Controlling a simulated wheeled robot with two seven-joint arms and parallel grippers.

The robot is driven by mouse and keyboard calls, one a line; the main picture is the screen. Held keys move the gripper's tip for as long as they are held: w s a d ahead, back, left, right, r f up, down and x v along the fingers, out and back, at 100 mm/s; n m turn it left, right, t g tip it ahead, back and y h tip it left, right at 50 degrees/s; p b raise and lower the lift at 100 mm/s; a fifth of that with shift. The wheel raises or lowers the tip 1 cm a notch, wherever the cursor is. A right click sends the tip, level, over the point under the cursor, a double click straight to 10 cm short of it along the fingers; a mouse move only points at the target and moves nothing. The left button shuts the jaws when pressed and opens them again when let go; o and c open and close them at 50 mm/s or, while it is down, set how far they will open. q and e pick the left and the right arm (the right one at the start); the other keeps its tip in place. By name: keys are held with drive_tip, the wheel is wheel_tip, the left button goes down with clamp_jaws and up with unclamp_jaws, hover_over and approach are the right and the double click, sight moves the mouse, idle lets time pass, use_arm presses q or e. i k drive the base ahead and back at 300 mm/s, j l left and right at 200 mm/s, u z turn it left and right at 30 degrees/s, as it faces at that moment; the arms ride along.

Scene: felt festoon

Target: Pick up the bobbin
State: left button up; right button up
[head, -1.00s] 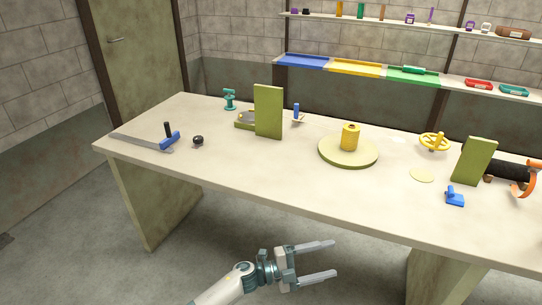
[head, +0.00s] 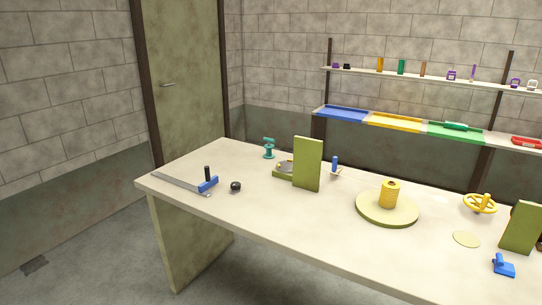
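A yellow spool-shaped cylinder (head: 389,194), which looks like the bobbin, stands upright on a round olive disc (head: 372,213) on the table. A smaller teal piece (head: 268,148) with a narrow middle stands near the table's back left edge; I cannot tell exactly what it is. Neither of my grippers is in the head view now.
The table's front middle is clear.

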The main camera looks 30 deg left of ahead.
sight(269, 155)
drive_tip(key=i+j, duration=0.2)
drive_tip(key=j, duration=0.4)
drive_tip(key=i+j+z, duration=0.15)
drive_tip(key=j, duration=0.4)
drive_tip(key=i+j, duration=0.15)
drive_tip(key=j, duration=0.45)
drive_tip(key=i+j+z, duration=0.15)
drive_tip(key=j, duration=0.45)
drive_tip(key=i+j, duration=0.15)
drive_tip(key=j, duration=0.45)
drive_tip(key=i+j+z, duration=0.15)
drive_tip(key=j, duration=1.1)
drive_tip(key=i+z, duration=0.05)
